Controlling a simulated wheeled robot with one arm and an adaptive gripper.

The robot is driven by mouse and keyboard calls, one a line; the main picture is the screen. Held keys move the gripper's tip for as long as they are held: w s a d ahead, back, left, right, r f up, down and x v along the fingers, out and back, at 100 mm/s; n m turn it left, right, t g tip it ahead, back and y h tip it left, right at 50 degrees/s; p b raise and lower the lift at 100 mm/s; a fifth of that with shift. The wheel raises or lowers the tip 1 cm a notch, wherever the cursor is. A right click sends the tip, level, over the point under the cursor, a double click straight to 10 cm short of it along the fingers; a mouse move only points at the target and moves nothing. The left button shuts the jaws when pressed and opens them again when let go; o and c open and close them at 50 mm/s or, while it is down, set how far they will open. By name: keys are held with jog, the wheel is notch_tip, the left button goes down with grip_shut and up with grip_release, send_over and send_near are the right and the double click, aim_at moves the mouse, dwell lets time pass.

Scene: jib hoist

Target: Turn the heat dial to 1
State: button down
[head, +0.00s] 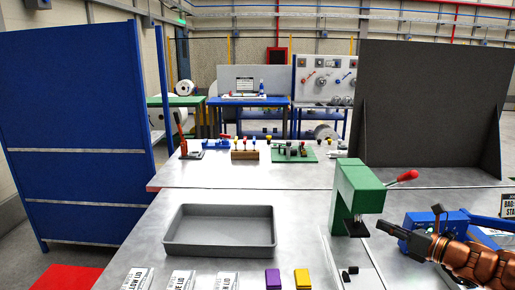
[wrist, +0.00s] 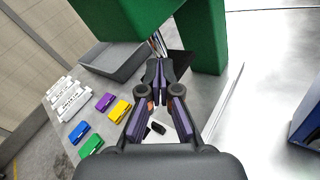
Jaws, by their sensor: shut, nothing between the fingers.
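No dial face or number can be read in either view. A blue machine (head: 420,222) with dark knob-like parts on top stands at the right of the table, partly hidden behind my arm; which part is the heat dial I cannot tell. Its blue edge shows at the right of the wrist view (wrist: 306,130). My gripper (head: 382,228) is shut and empty, left of and in front of the blue machine, close to the green press (head: 350,190). In the wrist view my gripper (wrist: 159,68) points toward the green press (wrist: 208,35).
A grey tray (head: 220,248) lies left of the press. Purple (head: 273,279) and yellow (head: 302,279) blocks and white labelled packs (head: 182,280) line the front edge. A dark panel (head: 425,105) stands behind. A partly cut-off sign (head: 508,204) is at far right.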

jog(key=d+f+m+t+h, duration=0.2)
jog(key=d+m, duration=0.2)
jog(key=d, duration=0.3)
jog(key=d+f+m+t+h, duration=0.1)
jog(key=d+f+m+h, duration=0.2)
jog(key=d, duration=0.5)
jog(key=m+t+h, duration=0.2)
jog(key=m+h, duration=0.4)
jog(key=m, duration=0.3)
send_near(456, 235)
jog(key=shift+s+d+r+p, duration=0.1)
jog(key=shift+s+r+p, duration=0.2)
jog(key=shift+s+p, duration=0.1)
jog(key=shift+w+f+b, duration=0.15)
jog(key=shift+w+b, duration=0.45)
jog(key=shift+w, duration=0.25)
jog(key=w, duration=0.3)
jog(key=shift+r, duration=0.25)
jog(key=shift+w+f, duration=0.1)
jog(key=shift+w, duration=0.55)
jog(key=shift+w+d+p, duration=0.1)
jog(key=shift+w+p, duration=0.1)
jog(key=shift+p, duration=0.2)
jog(key=shift+w, duration=0.25)
